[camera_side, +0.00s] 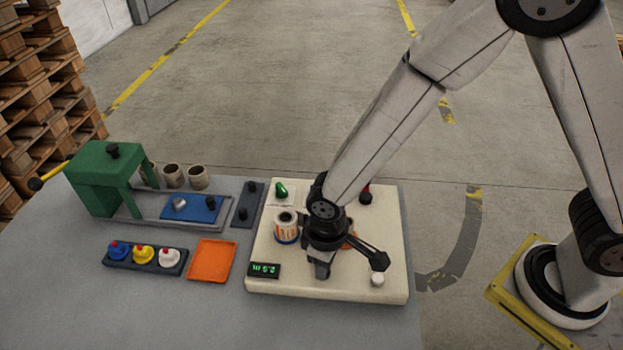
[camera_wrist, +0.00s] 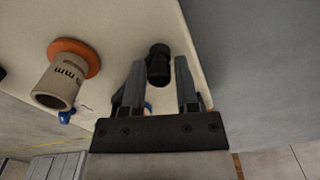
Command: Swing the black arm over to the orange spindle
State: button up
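My gripper (camera_side: 322,272) is low over the front of the cream machine base (camera_side: 345,291). In the wrist view my gripper (camera_wrist: 160,65) has its fingers apart, with an upright black post (camera_wrist: 158,66) between the tips. Narrow gaps seem to show beside the post; I cannot tell whether either finger touches it. In the side view only a bit of orange (camera_side: 350,241) shows behind my gripper.
A printed label roll (camera_side: 287,229) stands left of my gripper, with a green knob (camera_side: 281,190) behind it. A green display (camera_side: 264,270) and a white knob (camera_side: 377,279) sit near the front edge. An orange tray (camera_side: 211,261) and a green press (camera_side: 103,178) are further left.

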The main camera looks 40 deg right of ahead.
aim_at(297, 273)
grip_shut()
jog(key=shift+a+m, duration=0.15)
jog(key=shift+m, duration=0.15)
jog(key=shift+w+a+m, duration=0.3)
jog(key=shift+a+m, duration=0.2)
jog(key=shift+m, duration=0.6)
jog(key=m, duration=0.1)
jog(key=w+a+m, duration=0.1)
jog(key=shift+m, duration=0.3)
jog(key=shift+w+a+m, duration=0.25)
jog(key=shift+w+m, duration=0.1)
jog(key=shift+m, duration=0.5)
jog(key=shift+w+a+m, duration=0.2)
jog(key=shift+w+m, duration=0.15)
jog(key=shift+m, duration=0.45)
jog(key=shift+w+a+m, duration=0.25)
jog(key=shift+w+m, duration=0.1)
jog(key=shift+m, duration=0.5)
jog(key=shift+o, duration=2.4)
grip_release()
